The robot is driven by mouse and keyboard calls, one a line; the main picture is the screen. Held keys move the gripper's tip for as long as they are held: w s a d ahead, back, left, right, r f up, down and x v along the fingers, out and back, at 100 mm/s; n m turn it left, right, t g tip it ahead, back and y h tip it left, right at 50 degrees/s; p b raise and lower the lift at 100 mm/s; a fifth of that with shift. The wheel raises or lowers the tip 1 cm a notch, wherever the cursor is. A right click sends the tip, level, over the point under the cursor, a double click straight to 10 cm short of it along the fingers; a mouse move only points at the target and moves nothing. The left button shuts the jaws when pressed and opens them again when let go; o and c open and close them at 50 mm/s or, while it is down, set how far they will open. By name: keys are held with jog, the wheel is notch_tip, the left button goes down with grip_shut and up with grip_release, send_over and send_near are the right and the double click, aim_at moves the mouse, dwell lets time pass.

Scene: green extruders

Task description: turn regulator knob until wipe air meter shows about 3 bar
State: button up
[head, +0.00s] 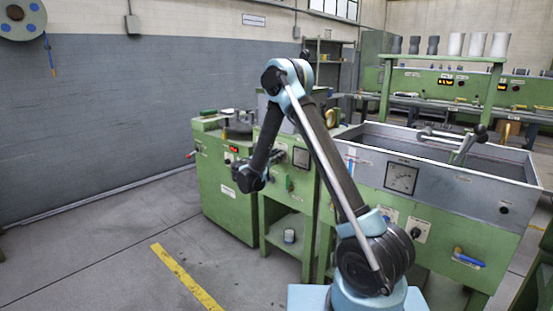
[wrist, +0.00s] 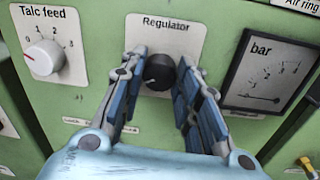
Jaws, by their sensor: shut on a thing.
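In the wrist view, the black round regulator knob (wrist: 158,72) sits on a white plate labelled "Regulator" (wrist: 166,26). My gripper (wrist: 161,68) is shut on the knob, one finger on each side of it. The knob's lower edge shows between the fingers. The square meter marked "bar" (wrist: 268,72) is to the right of the knob; its needle lies low across the dial, toward the left, by the low end of the scale.
The talc feed knob (wrist: 43,55), white with a scale, is left of the regulator. An orange-yellow fitting (wrist: 307,165) is at the lower right of the wrist view. In the head view, a grey tank (head: 440,178) stands to the right, and open floor (head: 100,240) lies left.

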jog(key=shift+w+a+f+n+g+h, duration=0.1)
jog(key=shift+n+g+h, duration=0.15)
jog(key=shift+n, duration=5.7)
jog(key=shift+a+f+n+g+h, duration=0.1)
jog(key=shift+n+g+h, duration=0.1)
jog(key=shift+n, duration=5.7)
jog(key=shift+w+f+n+g+h, duration=0.15)
jog(key=shift+n+h, duration=0.1)
jog(key=shift+n, duration=5.7)
jog(key=shift+s+r, duration=0.1)
jog(key=o, duration=1.1)
jog(key=shift+c, duration=0.2)
